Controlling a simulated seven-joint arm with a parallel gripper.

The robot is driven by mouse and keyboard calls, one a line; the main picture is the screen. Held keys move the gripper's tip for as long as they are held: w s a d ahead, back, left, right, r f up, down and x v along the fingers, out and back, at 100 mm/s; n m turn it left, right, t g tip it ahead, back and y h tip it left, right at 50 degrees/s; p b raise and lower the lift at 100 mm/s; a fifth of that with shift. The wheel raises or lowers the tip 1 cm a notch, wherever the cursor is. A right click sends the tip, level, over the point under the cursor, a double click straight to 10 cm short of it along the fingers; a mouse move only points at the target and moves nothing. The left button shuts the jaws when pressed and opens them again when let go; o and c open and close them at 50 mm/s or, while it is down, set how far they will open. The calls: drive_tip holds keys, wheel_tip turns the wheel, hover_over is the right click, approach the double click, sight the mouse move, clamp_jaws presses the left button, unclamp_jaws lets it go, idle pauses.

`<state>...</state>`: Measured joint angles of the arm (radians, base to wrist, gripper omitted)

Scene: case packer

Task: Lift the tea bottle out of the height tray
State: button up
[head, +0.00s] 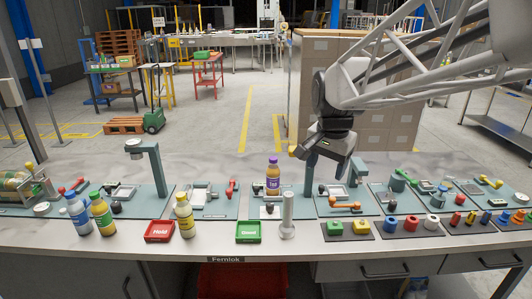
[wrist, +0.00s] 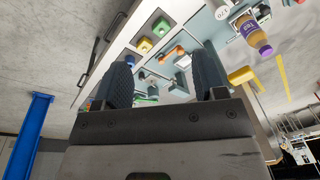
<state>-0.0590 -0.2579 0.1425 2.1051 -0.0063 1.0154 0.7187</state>
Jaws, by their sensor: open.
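The tea bottle (head: 272,180) stands upright at a teal station in the middle of the bench. It has a purple cap, an amber body and a purple "Tea" label. The height tray seems to be the teal base (head: 257,209) under it; exactly what the bottle rests on is unclear. My gripper (head: 325,170) is open and empty, above the bench to the right of the bottle and apart from it. In the wrist view the bottle (wrist: 264,48) shows at the upper right, outside the space between my fingers (wrist: 165,80).
A grey upright cylinder (head: 287,215) stands in front of the bottle. The green "Good" tray (head: 248,240) and red "Hold" tray (head: 160,240) lie at the front, with a yellow-labelled bottle (head: 185,216) between them. Teal posts (head: 153,165) rise from the bench.

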drive_tip(key=w+a+f+m, duration=0.1)
drive_tip(key=w+a+m, duration=0.15)
drive_tip(key=w, duration=0.65)
drive_tip(key=w+a+f+m, duration=0.1)
drive_tip(key=w+a+m, duration=0.15)
drive_tip(key=w, duration=0.65)
drive_tip(key=m+g, duration=0.2)
drive_tip(key=m, duration=0.3)
hover_over(273, 158)
drive_tip(key=f, duration=0.7)
drive_tip(key=shift+s+d+f, duration=0.15)
drive_tip(key=shift+s+d, duration=0.2)
drive_tip(key=shift+w+a+f, duration=0.2)
drive_tip(key=shift+w+f, duration=0.05)
drive_tip(key=shift+w, duration=0.1)
drive_tip(key=shift+f, duration=1.25)
drive_tip(key=shift+f, duration=2.6)
